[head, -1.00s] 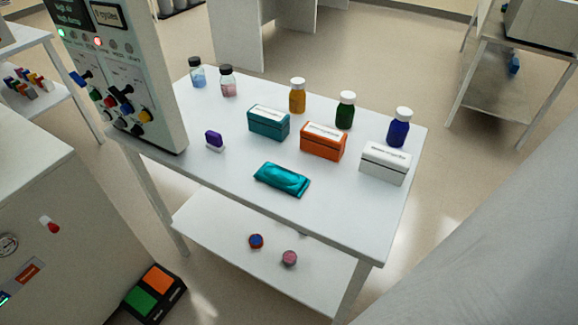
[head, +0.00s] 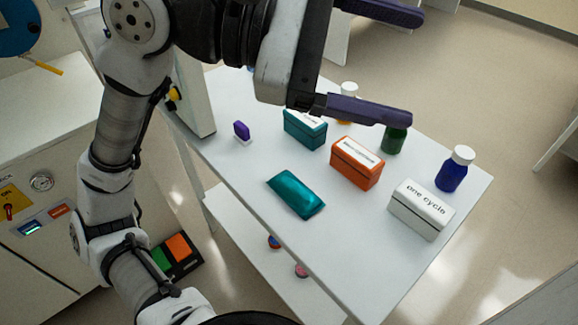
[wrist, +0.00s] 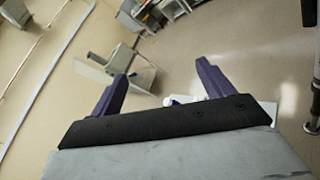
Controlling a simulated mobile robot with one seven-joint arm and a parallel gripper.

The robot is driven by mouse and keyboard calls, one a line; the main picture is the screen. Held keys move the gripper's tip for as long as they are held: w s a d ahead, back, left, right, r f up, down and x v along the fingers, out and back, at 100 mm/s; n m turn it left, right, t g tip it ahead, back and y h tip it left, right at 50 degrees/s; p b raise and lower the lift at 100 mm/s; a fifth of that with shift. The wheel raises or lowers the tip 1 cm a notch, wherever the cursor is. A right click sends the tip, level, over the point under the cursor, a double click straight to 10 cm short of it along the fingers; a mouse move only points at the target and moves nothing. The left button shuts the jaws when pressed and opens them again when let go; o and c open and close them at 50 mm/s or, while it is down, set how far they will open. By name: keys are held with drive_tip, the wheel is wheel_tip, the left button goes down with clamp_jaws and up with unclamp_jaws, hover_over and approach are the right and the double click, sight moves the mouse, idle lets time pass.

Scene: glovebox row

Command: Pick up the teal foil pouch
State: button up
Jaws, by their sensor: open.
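The teal foil pouch (head: 296,194) lies flat near the front edge of the white table in the head view, in front of the teal box and the orange box. My gripper (head: 398,62) is raised over the back part of the table, apart from the pouch. Its two purple fingers are spread wide with nothing between them. In the wrist view my gripper (wrist: 160,85) also shows open and empty, facing floor and distant furniture. The pouch does not show in the wrist view.
A teal box (head: 305,129), an orange box (head: 357,162) and a white box (head: 421,208) stand in a row behind the pouch. Green (head: 393,139) and blue (head: 455,169) bottles stand behind them. A small purple item (head: 242,131) is left of the teal box. The table around the pouch is clear.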

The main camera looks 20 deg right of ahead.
drive_tip(key=w+d+f+t+y, duration=0.2)
drive_tip(key=w+d+f+y, duration=0.1)
drive_tip(key=f, duration=0.3)
drive_tip(key=w+d+f+t+y, duration=0.2)
drive_tip(key=f+y, duration=0.1)
drive_tip(key=f, duration=0.3)
drive_tip(key=m+t+y, duration=0.2)
drive_tip(key=t+y, duration=0.2)
drive_tip(key=y, duration=0.4)
hover_over(300, 195)
drive_tip(key=f, duration=1.2)
drive_tip(key=d+f, duration=0.1)
drive_tip(key=f, duration=0.5)
drive_tip(key=shift+s, duration=0.3)
drive_tip(key=shift+f, duration=0.5)
drive_tip(key=f, duration=0.1)
drive_tip(key=f+p, duration=0.1)
drive_tip(key=a+f+p, duration=0.1)
drive_tip(key=f, duration=0.1)
drive_tip(key=shift+w, duration=0.3)
drive_tip(key=shift+f, duration=0.6)
drive_tip(key=c, duration=1.1)
